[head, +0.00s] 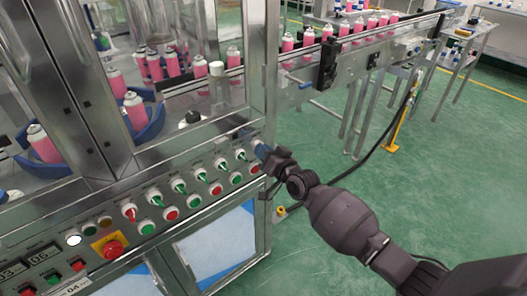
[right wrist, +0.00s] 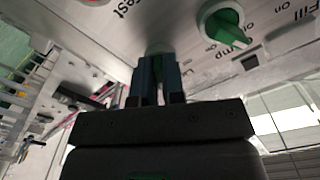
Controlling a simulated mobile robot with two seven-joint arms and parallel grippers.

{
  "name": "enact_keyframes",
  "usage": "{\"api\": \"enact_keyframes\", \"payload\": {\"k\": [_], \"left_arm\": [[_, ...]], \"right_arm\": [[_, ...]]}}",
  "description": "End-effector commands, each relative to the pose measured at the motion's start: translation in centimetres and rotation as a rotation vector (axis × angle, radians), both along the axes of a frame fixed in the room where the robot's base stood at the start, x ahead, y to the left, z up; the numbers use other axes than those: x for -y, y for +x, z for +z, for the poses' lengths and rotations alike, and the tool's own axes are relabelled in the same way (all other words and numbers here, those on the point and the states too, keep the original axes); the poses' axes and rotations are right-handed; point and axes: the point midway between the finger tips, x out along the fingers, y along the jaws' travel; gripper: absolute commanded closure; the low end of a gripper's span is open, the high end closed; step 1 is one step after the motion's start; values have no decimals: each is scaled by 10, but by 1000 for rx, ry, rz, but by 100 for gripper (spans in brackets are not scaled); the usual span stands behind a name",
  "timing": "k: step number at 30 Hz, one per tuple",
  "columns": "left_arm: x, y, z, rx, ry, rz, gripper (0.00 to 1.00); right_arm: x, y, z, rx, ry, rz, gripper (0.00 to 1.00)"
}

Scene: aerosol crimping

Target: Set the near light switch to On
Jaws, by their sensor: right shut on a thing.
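The control panel (head: 205,190) runs along the front of the machine, with a row of rotary switches above a row of round push buttons. My right gripper (head: 262,150) is at the right end of the switch row. In the right wrist view its fingers (right wrist: 156,80) are shut on a green switch knob (right wrist: 158,62), mostly hidden between them. A neighbouring green switch (right wrist: 222,25) stands free beside it, turned at a slant, with "On" lettering near it. I cannot read which switch is the near light one, nor the held knob's setting. My left gripper is not in view.
A red emergency stop (head: 112,249) on a yellow plate and a white lamp (head: 74,240) sit at the panel's left. Pink cans (head: 288,42) stand on the conveyor (head: 345,48) behind. Green floor (head: 440,150) is open to the right.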

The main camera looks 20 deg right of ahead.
Motion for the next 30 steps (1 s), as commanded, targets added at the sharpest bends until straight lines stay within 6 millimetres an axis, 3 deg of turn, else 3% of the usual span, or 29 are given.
{"api": "enact_keyframes", "payload": {"k": [9, 10, 15, 24, 30], "left_arm": [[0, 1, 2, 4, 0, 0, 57], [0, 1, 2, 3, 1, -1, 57], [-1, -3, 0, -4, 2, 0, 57], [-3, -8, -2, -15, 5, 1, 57], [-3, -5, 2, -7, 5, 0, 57]], "right_arm": [[0, 0, 0, -2, 6, 0, 100], [0, 0, 0, -2, 6, 0, 87], [0, 0, 0, -1, 4, 0, 65], [1, -2, 0, -1, 3, 0, 65], [8, -20, 1, -1, 2, -1, 65]]}}
